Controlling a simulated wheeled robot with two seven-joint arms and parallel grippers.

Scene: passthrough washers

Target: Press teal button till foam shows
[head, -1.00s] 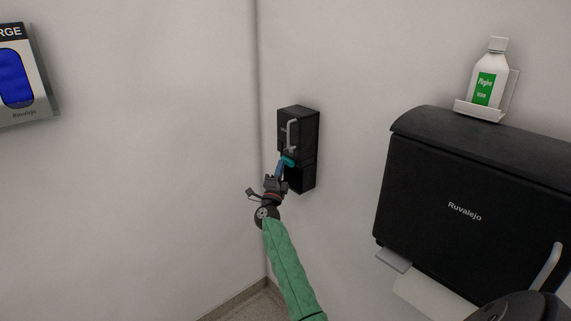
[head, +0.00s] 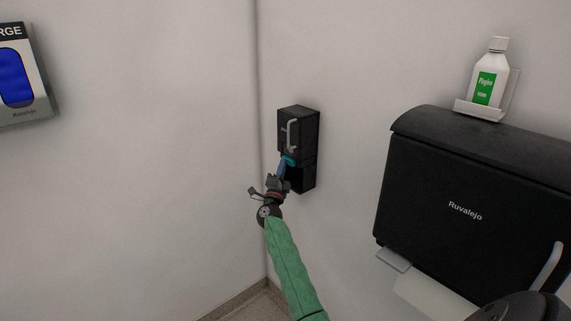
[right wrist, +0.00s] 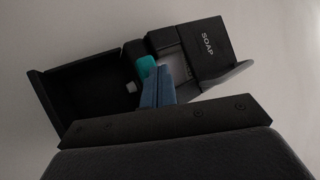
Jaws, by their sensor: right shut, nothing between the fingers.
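A black soap dispenser (head: 299,128) is fixed to the wall near the corner, with a grey handle-like strip on its front. It also shows in the right wrist view, where its body (right wrist: 203,45) carries the word SOAP. The teal button (head: 289,160) is low on its front; it also shows in the right wrist view (right wrist: 146,66). My right gripper (head: 283,166) is shut and empty, its blue fingertips (right wrist: 157,80) right at the teal button, seemingly touching it. No foam shows. My left gripper is not in view.
A large black towel dispenser (head: 460,190) hangs on the wall to the right, with a paper sheet below it. A white bottle (head: 489,75) with a green label stands on a small wall holder above. A blue-fronted box (head: 18,75) is on the left wall.

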